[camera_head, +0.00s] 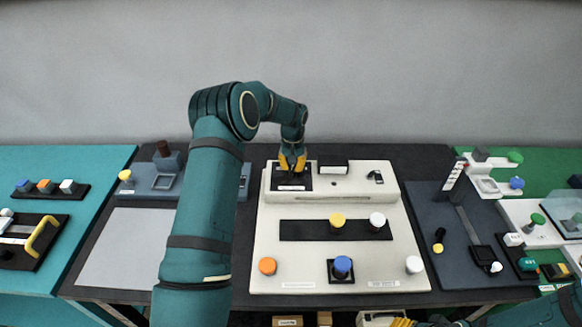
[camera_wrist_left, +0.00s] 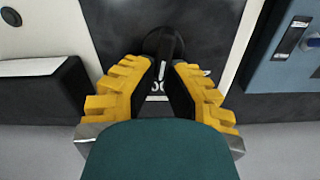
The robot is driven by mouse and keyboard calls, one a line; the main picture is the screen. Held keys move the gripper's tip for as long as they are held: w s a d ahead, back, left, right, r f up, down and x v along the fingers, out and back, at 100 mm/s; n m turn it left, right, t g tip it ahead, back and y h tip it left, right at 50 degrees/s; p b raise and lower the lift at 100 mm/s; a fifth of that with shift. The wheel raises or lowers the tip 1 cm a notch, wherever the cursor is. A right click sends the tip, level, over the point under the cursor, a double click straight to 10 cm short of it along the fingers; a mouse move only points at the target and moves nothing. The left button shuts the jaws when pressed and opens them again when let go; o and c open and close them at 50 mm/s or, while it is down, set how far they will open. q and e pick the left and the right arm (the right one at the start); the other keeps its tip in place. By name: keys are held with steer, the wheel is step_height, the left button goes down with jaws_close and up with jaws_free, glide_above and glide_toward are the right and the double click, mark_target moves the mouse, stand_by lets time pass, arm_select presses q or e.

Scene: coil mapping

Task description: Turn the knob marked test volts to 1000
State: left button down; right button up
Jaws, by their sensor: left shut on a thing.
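A black knob (camera_wrist_left: 165,45) with a raised bar sits on a dark plate (camera_wrist_left: 215,20) in the left wrist view. In the head view this dark plate (camera_head: 280,183) is at the back left of the cream panel (camera_head: 350,260). My left gripper (camera_head: 292,163) is over the plate, its yellow fingers pointing down and hiding the knob there. In the left wrist view my left gripper (camera_wrist_left: 164,78) is shut on the knob's bar, one finger on each side. White digits ending in zeros show partly between the fingers; the full marking is hidden. My right gripper (camera_head: 402,323) shows only partly at the bottom edge.
Other devices flank the panel.

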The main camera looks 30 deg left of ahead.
mark_target(296, 173)
arm_select(q)
steer(key=m, duration=0.3)
steer(key=shift+d+f+m, duration=0.1)
steer(key=shift+d+m, duration=0.2)
steer(key=shift+d, duration=0.05)
steer(key=shift+d+m+b, duration=0.25)
steer(key=shift+m+b, duration=0.05)
steer(key=shift+m, duration=1.3)
steer(key=c, duration=1)
jaws_free()
step_height(296, 173, up, 12)
